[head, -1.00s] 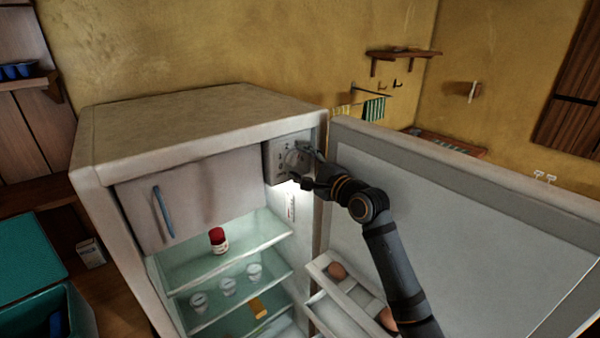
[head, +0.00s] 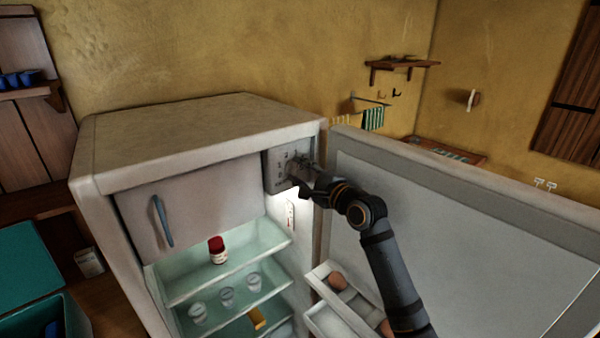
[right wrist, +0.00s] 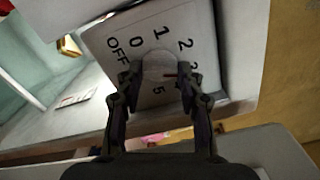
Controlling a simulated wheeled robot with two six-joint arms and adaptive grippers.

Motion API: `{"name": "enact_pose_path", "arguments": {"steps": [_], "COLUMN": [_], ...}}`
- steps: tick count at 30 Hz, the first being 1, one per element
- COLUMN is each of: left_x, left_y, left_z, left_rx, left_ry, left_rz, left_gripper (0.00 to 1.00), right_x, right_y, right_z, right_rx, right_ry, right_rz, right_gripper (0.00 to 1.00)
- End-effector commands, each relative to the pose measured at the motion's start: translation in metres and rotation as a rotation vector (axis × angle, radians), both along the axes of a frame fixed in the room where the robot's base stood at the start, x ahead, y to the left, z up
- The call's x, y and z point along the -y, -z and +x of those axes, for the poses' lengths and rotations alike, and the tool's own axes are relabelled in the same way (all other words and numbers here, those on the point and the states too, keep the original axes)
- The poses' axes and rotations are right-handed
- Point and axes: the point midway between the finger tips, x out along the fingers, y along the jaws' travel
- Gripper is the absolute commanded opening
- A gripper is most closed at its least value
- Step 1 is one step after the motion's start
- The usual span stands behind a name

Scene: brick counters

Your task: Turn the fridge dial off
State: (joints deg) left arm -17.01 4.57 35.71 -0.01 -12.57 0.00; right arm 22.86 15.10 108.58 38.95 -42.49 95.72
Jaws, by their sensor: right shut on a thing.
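The fridge dial (right wrist: 158,64) is a round pale knob on a grey panel (right wrist: 118,62) marked OFF, 0, 1, 2 and further digits. In the head view the panel (head: 276,172) sits at the top right inside the open fridge, and the dial is largely hidden by my gripper. My right gripper (right wrist: 158,74) is shut on the dial, one finger on each side; it also shows in the head view (head: 300,176). A short reddish-brown mark on the dial points right, toward the digit 3, away from OFF. My left gripper is not in view.
The open fridge door (head: 450,215) stands to the right, behind my right arm, with eggs in its rack (head: 335,300). Left of the panel is a freezer flap (head: 195,200) with a blue handle. Glass shelves (head: 225,262) below hold a red-capped jar (head: 217,250) and small cups.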

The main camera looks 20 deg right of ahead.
Motion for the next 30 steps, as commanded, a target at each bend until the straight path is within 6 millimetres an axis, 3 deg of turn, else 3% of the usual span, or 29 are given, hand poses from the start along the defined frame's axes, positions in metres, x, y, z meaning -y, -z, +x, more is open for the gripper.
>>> {"name": "enact_pose_path", "arguments": {"steps": [8,30], "left_x": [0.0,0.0], "left_y": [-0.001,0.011], "left_z": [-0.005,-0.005], "left_rx": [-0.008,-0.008], "left_ry": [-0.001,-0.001], "left_rz": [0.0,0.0], "left_gripper": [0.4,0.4], "right_x": [0.0,0.0], "right_y": [0.001,0.002], "right_z": [0.0,0.0], "right_rx": [0.049,0.287], "right_ry": [0.0,0.001], "right_rz": [-0.142,-0.795], "right_gripper": [0.06,0.06]}}
